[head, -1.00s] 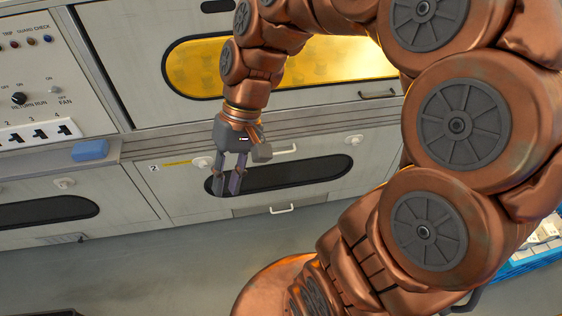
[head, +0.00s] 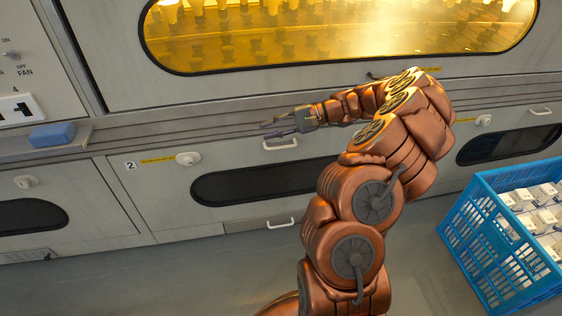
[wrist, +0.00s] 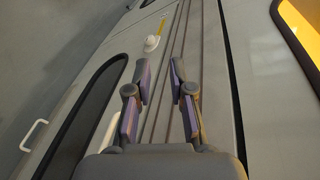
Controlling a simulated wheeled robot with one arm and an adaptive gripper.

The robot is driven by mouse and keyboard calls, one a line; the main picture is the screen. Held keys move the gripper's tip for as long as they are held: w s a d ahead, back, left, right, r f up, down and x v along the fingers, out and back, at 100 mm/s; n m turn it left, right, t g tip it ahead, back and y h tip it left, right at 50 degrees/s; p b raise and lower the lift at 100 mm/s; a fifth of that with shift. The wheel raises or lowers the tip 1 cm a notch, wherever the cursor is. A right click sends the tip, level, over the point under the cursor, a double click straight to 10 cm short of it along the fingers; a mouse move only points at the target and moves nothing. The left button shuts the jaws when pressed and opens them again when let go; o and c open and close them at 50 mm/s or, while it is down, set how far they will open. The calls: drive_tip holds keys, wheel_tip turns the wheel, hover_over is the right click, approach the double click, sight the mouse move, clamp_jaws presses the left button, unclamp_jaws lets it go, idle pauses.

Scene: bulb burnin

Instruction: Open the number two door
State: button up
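The number two door (head: 160,200) is a grey lower panel with a "2" label, a yellow strip and a dark rounded window (head: 235,185). It looks shut. A round white knob (head: 188,159) sits at its upper left, and a white bar handle (head: 281,144) at its top edge. My gripper (head: 268,130) is just above that handle, pointing left along the ledge. In the wrist view my gripper (wrist: 160,75) is open, with nothing between the fingers. There the knob (wrist: 152,43) shows ahead, and the bar handle (wrist: 108,130) is partly hidden behind the left finger. My arm hides the door's right part.
A blue crate (head: 480,240) of white boxes stands on the floor at right. A blue block (head: 52,135) lies on the ledge at left. Another white handle (head: 281,223) is below the door. A lit yellow window (head: 340,35) is above. Floor in front is clear.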

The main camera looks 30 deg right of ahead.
sight(286, 147)
drive_tip(key=d+f+m+t+b, duration=0.1)
drive_tip(key=d+f, duration=0.2)
drive_tip(key=s+d+f+m+t+h+b, duration=0.1)
drive_tip(key=d+f, duration=0.3)
drive_tip(key=d+f+m+t+b, duration=0.1)
drive_tip(key=d+f, duration=0.3)
drive_tip(key=shift+s+d+m+t+h, duration=0.2)
drive_tip(key=shift+d+m+t+h, duration=0.1)
drive_tip(key=shift+m, duration=0.1)
drive_tip(key=shift+b+x, duration=1.35)
drive_tip(key=shift+x, duration=2.55)
drive_tip(key=shift+c, duration=0.5)
clamp_jaws()
